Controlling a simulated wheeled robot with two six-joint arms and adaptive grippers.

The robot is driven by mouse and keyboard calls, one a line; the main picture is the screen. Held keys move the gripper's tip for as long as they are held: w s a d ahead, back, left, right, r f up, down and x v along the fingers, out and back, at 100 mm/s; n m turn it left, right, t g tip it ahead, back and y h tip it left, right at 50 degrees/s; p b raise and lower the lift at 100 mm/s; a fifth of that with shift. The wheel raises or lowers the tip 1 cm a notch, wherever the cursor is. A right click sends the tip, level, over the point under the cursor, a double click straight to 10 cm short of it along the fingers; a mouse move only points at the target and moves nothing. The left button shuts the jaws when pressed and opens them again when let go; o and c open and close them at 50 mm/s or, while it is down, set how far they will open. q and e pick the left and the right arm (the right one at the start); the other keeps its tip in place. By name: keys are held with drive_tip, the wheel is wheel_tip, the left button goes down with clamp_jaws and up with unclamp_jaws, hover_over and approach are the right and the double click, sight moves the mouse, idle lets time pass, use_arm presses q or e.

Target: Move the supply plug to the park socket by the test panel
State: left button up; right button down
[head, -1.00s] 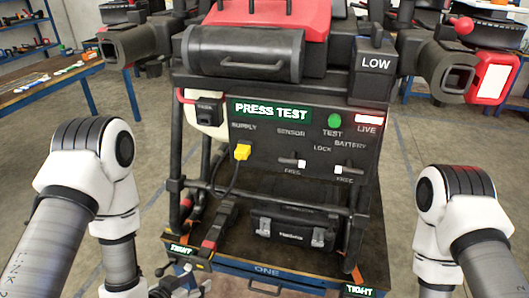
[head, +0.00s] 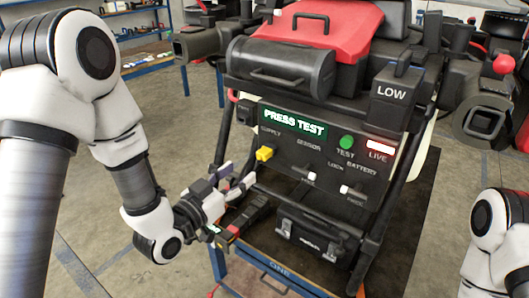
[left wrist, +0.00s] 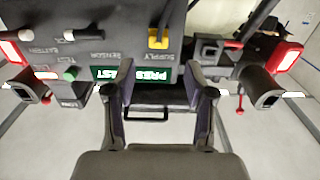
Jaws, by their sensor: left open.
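The yellow supply plug (head: 265,153) sits at the SUPPLY label on the left part of the dark test panel (head: 330,155). It also shows upside down at the top of the left wrist view (left wrist: 159,39). The dark park socket box (head: 243,112) is at the panel's upper left. My left gripper (head: 238,178) is open and empty, below and left of the plug and apart from it. In the left wrist view its two fingers (left wrist: 160,82) stand wide apart, with the plug above the gap between them. My right gripper is out of view.
The panel shows a lit PRESS TEST sign (head: 294,122), a green test button (head: 346,142) and white-tipped levers. A black toolbox (head: 308,235) sits on the blue-edged cart below. Frame bars stand close to my left gripper.

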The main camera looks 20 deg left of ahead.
sight(260, 157)
use_arm(q)
drive_tip(key=p+x, duration=0.1)
drive_tip(key=x, duration=0.8)
drive_tip(key=shift+d+f, duration=0.1)
idle(1.2)
clamp_jaws()
drive_tip(key=shift+s, duration=0.15)
drive_tip(key=shift+b+v, duration=0.75)
drive_tip(key=shift+v, duration=2.15)
